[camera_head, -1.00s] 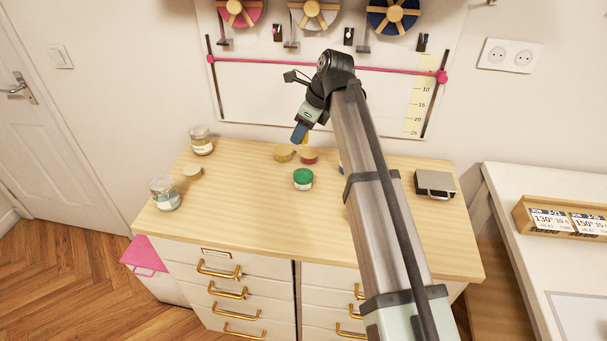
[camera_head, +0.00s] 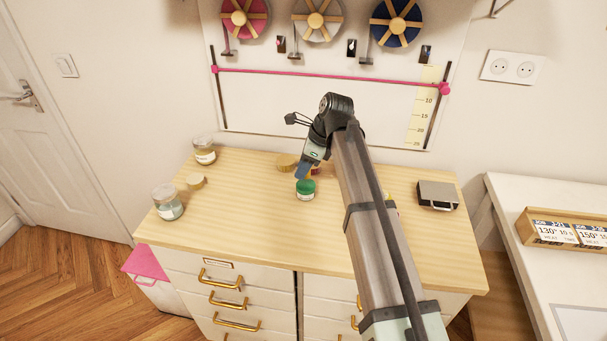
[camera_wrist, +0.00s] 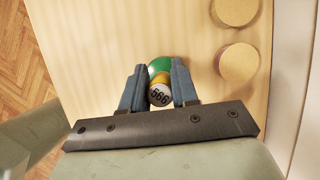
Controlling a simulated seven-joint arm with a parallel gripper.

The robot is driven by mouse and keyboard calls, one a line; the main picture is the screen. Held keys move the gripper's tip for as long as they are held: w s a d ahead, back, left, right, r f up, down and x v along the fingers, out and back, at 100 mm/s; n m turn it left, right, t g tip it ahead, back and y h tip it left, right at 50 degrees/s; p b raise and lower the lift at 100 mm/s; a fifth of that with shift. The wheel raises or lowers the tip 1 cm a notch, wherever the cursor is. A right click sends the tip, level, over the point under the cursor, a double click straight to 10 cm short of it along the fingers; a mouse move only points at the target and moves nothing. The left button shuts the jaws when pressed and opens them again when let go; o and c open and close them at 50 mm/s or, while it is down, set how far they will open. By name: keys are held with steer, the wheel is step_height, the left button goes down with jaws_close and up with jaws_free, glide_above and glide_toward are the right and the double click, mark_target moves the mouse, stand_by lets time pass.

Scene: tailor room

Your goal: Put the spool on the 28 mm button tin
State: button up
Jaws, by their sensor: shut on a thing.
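My gripper (camera_head: 302,172) is above the middle of the wooden cabinet top. In the wrist view its blue fingers (camera_wrist: 159,90) are shut on the spool (camera_wrist: 160,95), whose pale end reads "566" and whose thread is yellow. The spool is hidden in the head view. A tin with a green lid (camera_head: 305,184) stands just below the fingertips; in the wrist view the green lid (camera_wrist: 158,66) shows partly behind the spool. I cannot tell whether spool and lid touch. A tan-lidded tin (camera_head: 286,162) and a partly hidden red tin (camera_head: 316,170) stand behind. No tin size is legible.
Two glass jars, one at the back left (camera_head: 205,153) and one at the front left (camera_head: 168,205), stand with a round tan piece (camera_head: 196,181) between them. A grey case (camera_head: 437,195) lies at the right. The front of the cabinet top (camera_head: 270,235) is clear.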

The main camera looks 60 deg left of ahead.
steer(key=shift+f, duration=1.35)
steer(key=shift+f, duration=0.15)
steer(key=o, duration=1)
steer(key=v, duration=1.2)
steer(key=shift+a, duration=0.1)
